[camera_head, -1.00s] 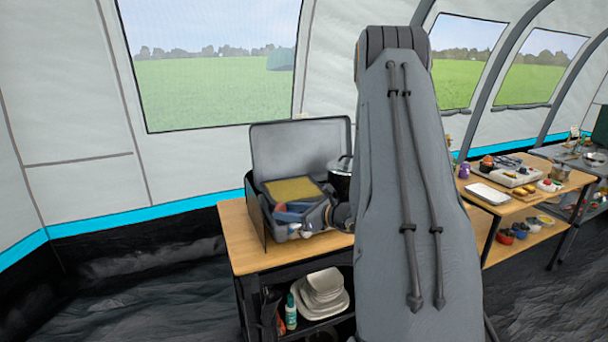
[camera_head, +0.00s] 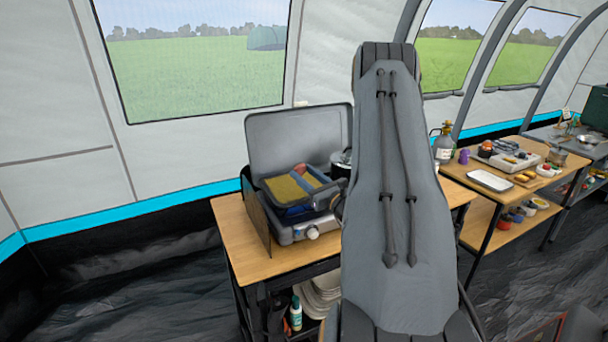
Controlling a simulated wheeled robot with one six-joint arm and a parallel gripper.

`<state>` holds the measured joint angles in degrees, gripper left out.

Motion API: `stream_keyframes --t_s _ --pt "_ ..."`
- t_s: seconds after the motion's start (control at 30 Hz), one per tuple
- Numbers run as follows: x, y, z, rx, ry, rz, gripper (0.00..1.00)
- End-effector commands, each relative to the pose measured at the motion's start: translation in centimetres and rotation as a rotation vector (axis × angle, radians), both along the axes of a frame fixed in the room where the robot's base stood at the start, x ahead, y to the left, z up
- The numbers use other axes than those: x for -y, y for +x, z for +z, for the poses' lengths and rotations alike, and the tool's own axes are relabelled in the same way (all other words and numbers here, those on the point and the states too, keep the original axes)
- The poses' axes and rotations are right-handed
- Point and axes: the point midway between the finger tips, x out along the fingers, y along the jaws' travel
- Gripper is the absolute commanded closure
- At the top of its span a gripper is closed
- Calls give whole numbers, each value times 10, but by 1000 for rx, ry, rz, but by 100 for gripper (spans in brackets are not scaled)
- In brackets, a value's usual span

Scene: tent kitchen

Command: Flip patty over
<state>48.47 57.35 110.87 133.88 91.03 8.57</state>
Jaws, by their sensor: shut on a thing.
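The open stove (camera_head: 288,233) stands on the wooden table on the left, its grey lid (camera_head: 298,140) raised behind it. A dark-rimmed rectangular pan or tray (camera_head: 268,200) is over the stove. In it I see a flat yellow-brown area (camera_head: 285,188) with red and blue shapes to its right. I cannot make out a patty. My arm crosses the middle of the view, just right of the stove. It hides my gripper, so I cannot see its fingers or anything in them.
A dark pot (camera_head: 341,163) is partly hidden behind my arm. The stove's table (camera_head: 235,228) has bare wood at its left. Below it are pale dishes (camera_head: 322,290) and a small bottle (camera_head: 296,312). A second table at right holds a white tray (camera_head: 490,181) and several small items.

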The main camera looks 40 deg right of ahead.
Motion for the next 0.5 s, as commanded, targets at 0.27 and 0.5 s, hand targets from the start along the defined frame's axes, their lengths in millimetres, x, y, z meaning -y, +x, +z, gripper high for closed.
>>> stream_keyframes --t_s 0.27,0.5 --pt "10 12 -14 -1 0 -15 83" --pt "10 21 -37 -1 0 -15 83"
